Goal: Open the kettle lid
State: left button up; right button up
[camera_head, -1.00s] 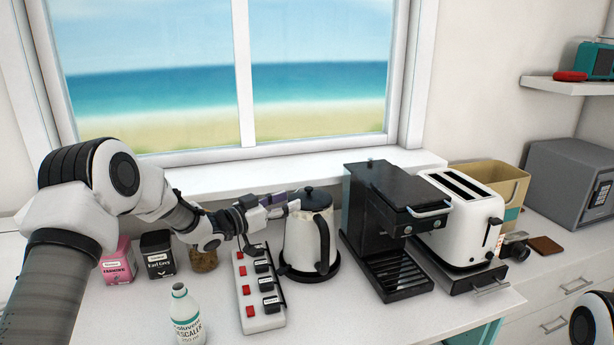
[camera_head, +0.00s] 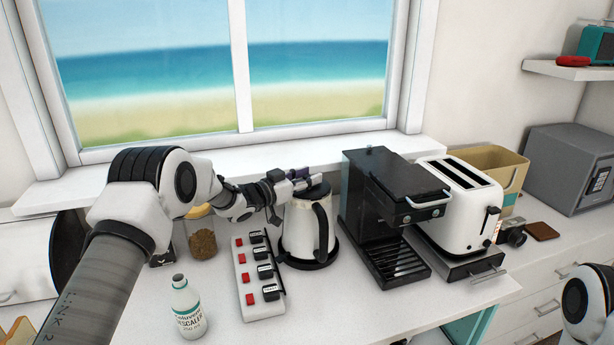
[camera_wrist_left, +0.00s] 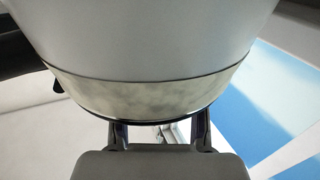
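The white kettle (camera_head: 297,232) stands upright on its black base, with its black handle (camera_head: 322,230) toward the right front. Its black lid (camera_head: 316,191) is down on top. My left gripper (camera_head: 300,180) is at the kettle's upper left edge, level with the lid. In the left wrist view, the kettle's pale body and metallic band (camera_wrist_left: 150,97) fill the upper middle. The two fingers of my left gripper (camera_wrist_left: 160,134) show apart, their tips partly hidden behind the kettle's edge. Whether they touch the lid is unclear. My right gripper is out of view.
A power strip (camera_head: 258,277) with red switches lies left of the kettle. A descaler bottle (camera_head: 187,308) and a jar (camera_head: 202,238) stand further left. The black coffee machine (camera_head: 385,205) is close on the right, then the toaster (camera_head: 462,205).

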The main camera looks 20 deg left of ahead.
aim_at(315, 196)
pick_arm(q)
jog(key=c, duration=0.6)
jog(key=shift+f, duration=0.1)
grip_shut()
jog(key=shift+m+b, duration=0.6)
jog(key=shift+b, duration=0.5)
jog(key=s+d+r+m+h+b, duration=0.1)
jog(key=m+h+b, duration=0.1)
jog(key=m+b, duration=0.2)
jog(key=s+d+r+m+h+b, duration=0.1)
jog(key=s+r+m+h+b, duration=0.1)
jog(key=m+b, duration=0.3)
jog(key=s+d+r+m+h+b, duration=0.1)
jog(key=m+b, duration=0.3)
jog(key=b, duration=0.5)
jog(key=shift+s+d+r+m+t+h, duration=0.3)
jog(key=shift+s+h, duration=0.1)
jog(key=shift+s, duration=0.15)
jog(key=shift+s+d+r+m+h+b, duration=0.15)
jog(key=shift+s+m+h+b, duration=0.15)
jog(key=shift+m+b, duration=0.5)
jog(key=shift+s+d+r+m+g+h+b, duration=0.2)
jog(key=shift+m+g+h+b, duration=0.1)
jog(key=shift+m+g+b, duration=0.25)
